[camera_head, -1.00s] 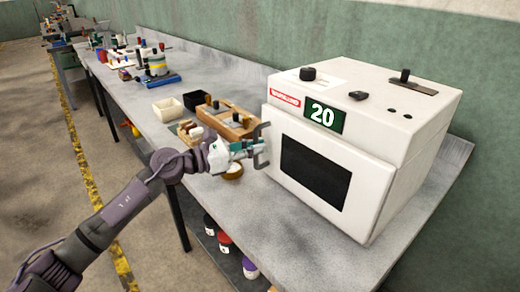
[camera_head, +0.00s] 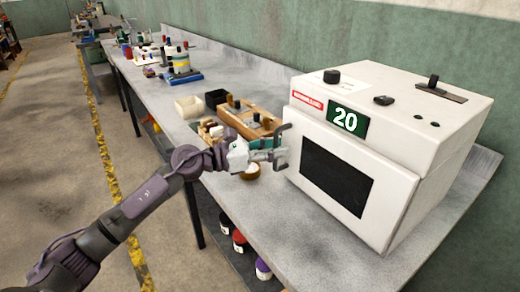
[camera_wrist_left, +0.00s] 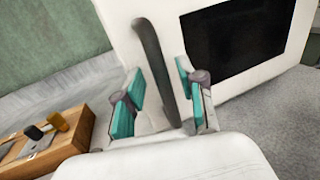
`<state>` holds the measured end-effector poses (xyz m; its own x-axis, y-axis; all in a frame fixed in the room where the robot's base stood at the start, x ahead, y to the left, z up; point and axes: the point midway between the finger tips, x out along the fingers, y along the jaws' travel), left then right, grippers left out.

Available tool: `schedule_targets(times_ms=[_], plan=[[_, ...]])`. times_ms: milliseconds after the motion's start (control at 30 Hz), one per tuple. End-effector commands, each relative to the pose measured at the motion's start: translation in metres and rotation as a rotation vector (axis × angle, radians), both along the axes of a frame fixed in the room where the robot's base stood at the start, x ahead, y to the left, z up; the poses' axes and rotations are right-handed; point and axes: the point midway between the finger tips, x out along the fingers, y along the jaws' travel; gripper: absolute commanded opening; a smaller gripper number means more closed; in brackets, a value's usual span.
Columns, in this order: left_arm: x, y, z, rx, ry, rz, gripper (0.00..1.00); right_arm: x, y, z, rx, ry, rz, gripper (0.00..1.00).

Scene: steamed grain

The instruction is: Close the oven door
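The white oven (camera_head: 420,140) stands on the right of the bench. Its door (camera_head: 300,172), with a dark window, sits against the front, and I see no gap around it. The dark handle (camera_head: 284,130) is upright on the door's left side; it also shows in the left wrist view (camera_wrist_left: 152,62). My left gripper (camera_head: 272,150) is at the handle. In the left wrist view my left gripper (camera_wrist_left: 160,95) is open, with the handle between its teal pads and space on both sides. Whether it touches the handle is unclear. My right gripper is not in view.
The grey bench (camera_head: 330,245) is clear in front of the oven. A wooden tray (camera_head: 250,120) and a small round pot (camera_head: 248,172) are left of the oven, close to my left gripper. A cream box (camera_head: 188,108) and a black box (camera_head: 215,99) stand behind.

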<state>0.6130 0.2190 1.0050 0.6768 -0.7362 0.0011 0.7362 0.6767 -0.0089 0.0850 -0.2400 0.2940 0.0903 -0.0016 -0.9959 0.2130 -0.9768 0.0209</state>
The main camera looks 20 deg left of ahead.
Motion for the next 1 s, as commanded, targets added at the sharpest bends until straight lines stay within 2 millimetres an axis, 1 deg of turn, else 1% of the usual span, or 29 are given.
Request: schedule_targets(times_ms=[300,500,700,1000], plan=[[-0.041,0.044,-0.002,0.002,0.006,0.000,0.39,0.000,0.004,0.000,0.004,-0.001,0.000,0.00],[-0.063,0.069,-0.002,-0.001,0.004,0.000,0.39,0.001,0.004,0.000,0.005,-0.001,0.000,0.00],[-0.074,0.081,-0.001,-0.001,0.002,-0.001,0.39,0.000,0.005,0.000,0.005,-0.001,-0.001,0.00],[-0.076,0.083,0.000,-0.001,-0.001,-0.002,0.39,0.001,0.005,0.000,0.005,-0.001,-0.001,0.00]])
